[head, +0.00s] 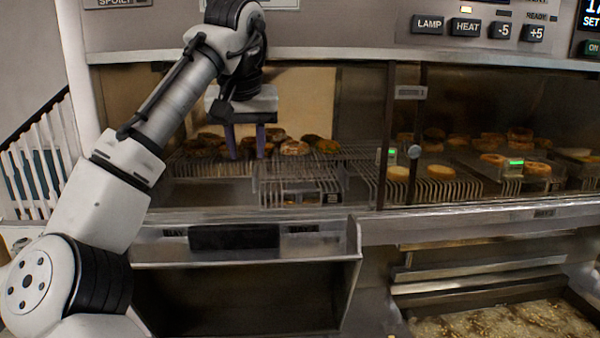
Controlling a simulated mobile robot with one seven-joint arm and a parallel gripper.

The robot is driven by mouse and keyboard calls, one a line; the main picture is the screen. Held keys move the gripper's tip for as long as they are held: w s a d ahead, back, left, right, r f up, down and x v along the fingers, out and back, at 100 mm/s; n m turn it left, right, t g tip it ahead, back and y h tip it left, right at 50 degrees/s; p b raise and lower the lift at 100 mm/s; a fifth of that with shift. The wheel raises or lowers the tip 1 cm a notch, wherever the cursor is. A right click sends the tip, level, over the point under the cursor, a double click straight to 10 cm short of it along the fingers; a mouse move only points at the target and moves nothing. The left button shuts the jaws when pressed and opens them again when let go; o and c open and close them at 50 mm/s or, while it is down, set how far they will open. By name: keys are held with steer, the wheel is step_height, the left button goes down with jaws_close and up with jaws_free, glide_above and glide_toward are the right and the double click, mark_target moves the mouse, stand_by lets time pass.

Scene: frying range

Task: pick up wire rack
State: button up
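Several wire racks stand inside the lit holding cabinet. One wire rack (300,175) is at the middle of the left bay, a little right of and below my gripper. Another wire rack (436,188) is further right and runs behind the cabinet's upright. I cannot tell which one the task means. My gripper (246,157) points down at the front of the left bay, its two purple fingers apart with nothing visible between them. Its fingertips overlap the left rack and the browned food behind. I cannot tell whether they touch anything.
Browned round patties (295,147) lie on the racks at the back. A metal upright (386,130) divides the cabinet opening. A steel ledge (450,230) runs along the front. An open bin (240,290) is below, and a fryer with bubbling oil (510,322) is at lower right.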

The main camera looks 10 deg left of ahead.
mark_target(254, 178)
steer(key=x, duration=0.2)
steer(key=p+x, duration=0.1)
steer(key=x, duration=0.1)
steer(key=d+p+x, duration=0.1)
steer(key=x, duration=0.2)
steer(key=shift+f, duration=0.1)
jaws_close()
